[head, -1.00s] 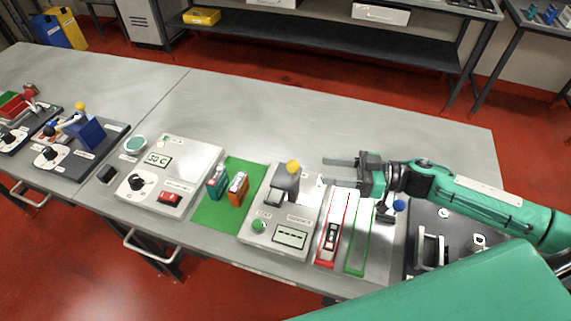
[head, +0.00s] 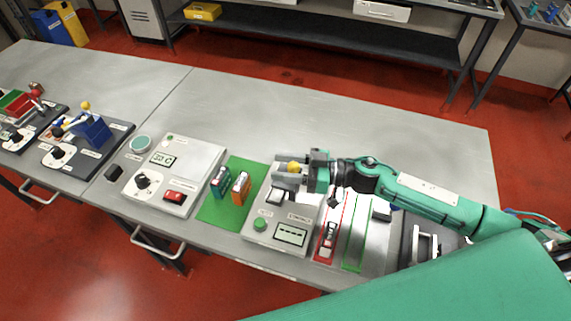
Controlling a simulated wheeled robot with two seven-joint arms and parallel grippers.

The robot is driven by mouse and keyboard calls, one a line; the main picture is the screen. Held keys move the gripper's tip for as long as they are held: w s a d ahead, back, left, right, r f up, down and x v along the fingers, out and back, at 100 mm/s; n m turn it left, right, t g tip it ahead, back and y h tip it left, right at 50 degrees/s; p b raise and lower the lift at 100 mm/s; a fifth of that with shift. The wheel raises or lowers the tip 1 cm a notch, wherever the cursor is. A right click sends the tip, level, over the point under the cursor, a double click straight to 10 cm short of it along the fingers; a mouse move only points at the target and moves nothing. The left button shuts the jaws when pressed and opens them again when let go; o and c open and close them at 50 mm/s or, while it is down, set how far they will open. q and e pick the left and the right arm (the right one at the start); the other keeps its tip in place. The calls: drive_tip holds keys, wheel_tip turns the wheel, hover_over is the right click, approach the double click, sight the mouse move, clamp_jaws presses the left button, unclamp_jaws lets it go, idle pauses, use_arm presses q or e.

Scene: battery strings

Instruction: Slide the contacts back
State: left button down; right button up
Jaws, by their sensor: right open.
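The tester unit (head: 262,217) is a pale box with a green button, a small display and a grey raised contact block topped by a yellow knob (head: 294,168). My right gripper (head: 277,173) reaches in from the right at the knob. Its jaws are open, with one finger on the far side and one on the near side of the knob. The fingers partly hide the grey block, and I cannot tell whether they touch it. My left gripper is not in view.
Left of the tester, a green mat (head: 212,213) holds a green battery (head: 221,181) and an orange one (head: 240,188). A charger box (head: 201,160) stands further left. Red and green outlined strips (head: 356,235) lie to the right. The table behind is clear.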

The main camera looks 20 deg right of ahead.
clamp_jaws()
drive_tip(key=v, duration=0.2)
drive_tip(key=s+p+v, duration=0.1)
drive_tip(key=v, duration=0.2)
idle(0.3)
drive_tip(key=shift+c, duration=0.9)
unclamp_jaws()
drive_tip(key=shift+o, duration=0.9)
drive_tip(key=shift+s+d, duration=0.15)
drive_tip(key=shift+s, duration=0.05)
